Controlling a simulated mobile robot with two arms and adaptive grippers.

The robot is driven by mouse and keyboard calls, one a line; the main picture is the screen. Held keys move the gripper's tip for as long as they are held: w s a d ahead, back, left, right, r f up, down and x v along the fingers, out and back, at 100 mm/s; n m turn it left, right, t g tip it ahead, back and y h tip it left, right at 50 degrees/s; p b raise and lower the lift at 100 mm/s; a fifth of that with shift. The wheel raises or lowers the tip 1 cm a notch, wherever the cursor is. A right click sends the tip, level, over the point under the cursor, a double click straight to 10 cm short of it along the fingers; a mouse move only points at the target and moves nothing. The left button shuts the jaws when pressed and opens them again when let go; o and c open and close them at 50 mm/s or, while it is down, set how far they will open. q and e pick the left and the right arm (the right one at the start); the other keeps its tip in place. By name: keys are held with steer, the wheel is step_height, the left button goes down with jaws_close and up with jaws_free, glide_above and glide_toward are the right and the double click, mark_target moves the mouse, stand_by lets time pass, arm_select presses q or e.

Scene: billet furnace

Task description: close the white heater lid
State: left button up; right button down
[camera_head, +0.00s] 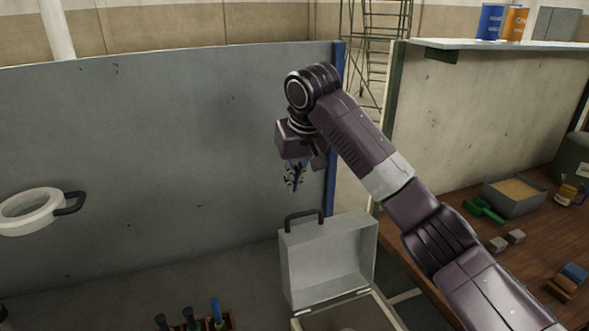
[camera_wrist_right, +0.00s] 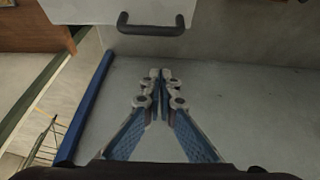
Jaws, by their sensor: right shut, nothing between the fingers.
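The white heater lid (camera_head: 350,248) stands open and upright on its box (camera_head: 375,315) in the head view, with a dark handle (camera_head: 304,217) on its top edge. The lid's edge and handle (camera_wrist_right: 151,28) also show at the top of the right wrist view. My right gripper (camera_head: 294,187) hangs above and slightly left of the handle, apart from it. Its fingers (camera_wrist_right: 160,75) are together with nothing between them in the wrist view. The inside of the box is mostly cut off by the lower frame edge. My left gripper does not show.
A grey panel with a blue post (camera_head: 333,150) stands behind. A wooden bench (camera_head: 540,240) at right holds a sand tray (camera_head: 513,207), a green scoop (camera_head: 484,209) and small blocks. A white ring with a handle (camera_head: 30,212) is at left. A tool holder (camera_head: 205,322) sits left of the box.

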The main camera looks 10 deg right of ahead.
steer(key=f+p, duration=0.1)
steer(key=s+f+p, duration=0.1)
steer(key=f, duration=0.1)
steer(key=f+p, duration=0.2)
steer(key=shift+s+d+f, duration=0.1)
steer(key=shift+s+d, duration=0.15)
steer(key=shift+s, duration=0.1)
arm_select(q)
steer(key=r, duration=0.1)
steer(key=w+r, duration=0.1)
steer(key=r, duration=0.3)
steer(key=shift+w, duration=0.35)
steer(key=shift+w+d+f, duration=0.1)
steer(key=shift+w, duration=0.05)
